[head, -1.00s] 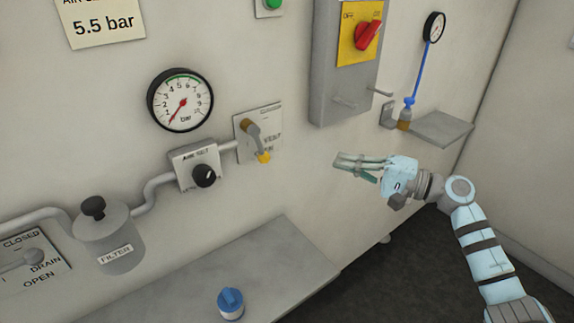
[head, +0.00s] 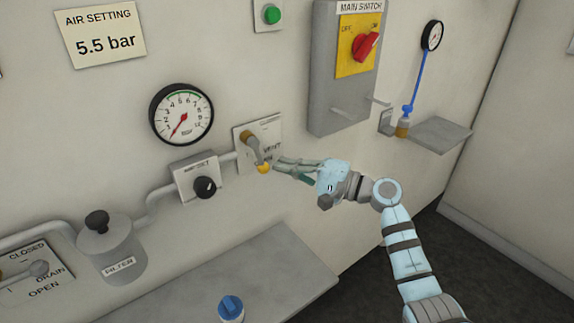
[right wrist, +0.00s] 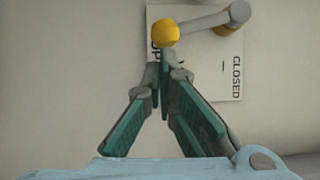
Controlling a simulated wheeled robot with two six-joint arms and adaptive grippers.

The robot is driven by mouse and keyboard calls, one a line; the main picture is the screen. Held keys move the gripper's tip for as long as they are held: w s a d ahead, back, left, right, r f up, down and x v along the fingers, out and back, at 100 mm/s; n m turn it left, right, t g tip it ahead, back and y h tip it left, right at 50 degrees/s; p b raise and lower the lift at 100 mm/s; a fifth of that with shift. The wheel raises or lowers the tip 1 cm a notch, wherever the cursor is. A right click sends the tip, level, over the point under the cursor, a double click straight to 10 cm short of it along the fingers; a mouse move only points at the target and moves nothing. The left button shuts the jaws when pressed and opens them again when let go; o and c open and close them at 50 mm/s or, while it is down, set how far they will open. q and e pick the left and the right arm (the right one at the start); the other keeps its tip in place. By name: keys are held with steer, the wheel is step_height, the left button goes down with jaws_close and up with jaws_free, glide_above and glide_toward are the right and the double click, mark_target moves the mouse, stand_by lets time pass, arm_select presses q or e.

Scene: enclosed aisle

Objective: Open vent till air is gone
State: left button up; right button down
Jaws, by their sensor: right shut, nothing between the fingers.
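The vent plate (head: 270,130) is on the wall with a grey lever (head: 254,149) ending in a yellow knob (head: 264,168). The lever slants down from its pivot toward the plate's lower label. In the right wrist view, the knob (right wrist: 166,32) lies on the side of partly covered "OP" lettering, away from "CLOSED". My right gripper (head: 277,163) is shut and empty, its fingertips right beside the knob. I cannot tell whether they touch. The round pressure gauge (head: 181,114) has its red needle pointing lower left, near the low end. My left gripper is out of view.
A black-knobbed valve box (head: 195,181) and a filter (head: 112,245) are on the pipe left of the vent. A grey ledge (head: 250,272) with a blue-capped item (head: 231,307) lies below.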

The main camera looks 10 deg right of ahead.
steer(key=a+f+m, duration=0.1)
steer(key=s+a+m+t+y+b, duration=0.1)
steer(key=m, duration=0.1)
steer(key=shift+a+f, duration=0.2)
steer(key=shift+f, duration=0.15)
steer(key=shift+b, duration=0.3)
